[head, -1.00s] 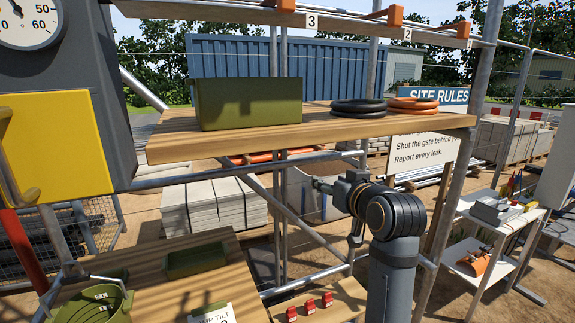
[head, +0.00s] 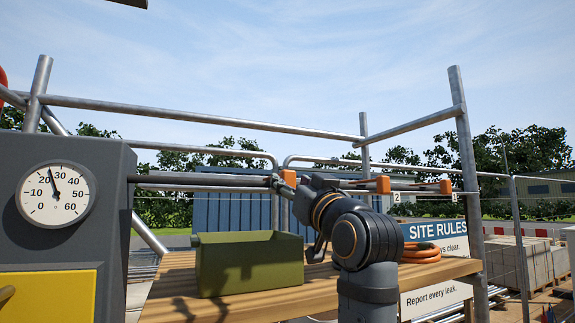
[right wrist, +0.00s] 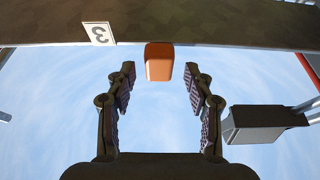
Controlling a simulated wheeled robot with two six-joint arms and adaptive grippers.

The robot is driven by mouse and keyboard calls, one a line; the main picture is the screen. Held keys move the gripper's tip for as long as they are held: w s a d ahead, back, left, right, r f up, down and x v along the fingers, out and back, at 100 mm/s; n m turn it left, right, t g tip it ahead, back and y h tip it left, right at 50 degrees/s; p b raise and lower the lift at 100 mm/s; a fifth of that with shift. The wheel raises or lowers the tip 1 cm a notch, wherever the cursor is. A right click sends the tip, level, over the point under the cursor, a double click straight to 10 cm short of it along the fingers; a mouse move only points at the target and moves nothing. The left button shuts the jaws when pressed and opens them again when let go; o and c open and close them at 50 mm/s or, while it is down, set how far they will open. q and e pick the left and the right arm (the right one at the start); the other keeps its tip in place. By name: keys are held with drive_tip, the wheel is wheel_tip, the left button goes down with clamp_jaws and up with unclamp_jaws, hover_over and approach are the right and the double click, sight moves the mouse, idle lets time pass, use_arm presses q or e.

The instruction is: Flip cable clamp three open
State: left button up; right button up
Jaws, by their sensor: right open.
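Cable clamp three is an orange block (right wrist: 159,62) beside the white "3" label (right wrist: 99,33) in the right wrist view. It hangs at the edge of a dark rail. My right gripper (right wrist: 160,72) is open, with one finger on each side of the clamp in the picture; no contact shows. In the head view the orange clamp (head: 288,177) shows at the rail by the tip of my right gripper (head: 284,187). The gripper and wrist hide part of the rail and the "3" label there. My left gripper is out of view.
Two more orange clamps, one (head: 383,185) by the "2" label (head: 397,197) and one farther right (head: 445,187), sit along the rail. Below, a wooden shelf (head: 165,305) bears a green box (head: 250,265) and orange cable coils (head: 420,252). A grey gauge housing (head: 100,225) stands left.

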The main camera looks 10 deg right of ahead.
sight(290, 181)
drive_tip(key=p+x, duration=0.1)
drive_tip(key=x, duration=0.1)
drive_tip(key=shift+w+r, duration=0.2)
drive_tip(key=shift+w, duration=0.45)
drive_tip(key=shift+f, duration=0.1)
drive_tip(key=shift+a, duration=0.1)
drive_tip(key=shift+s, duration=0.1)
clamp_jaws()
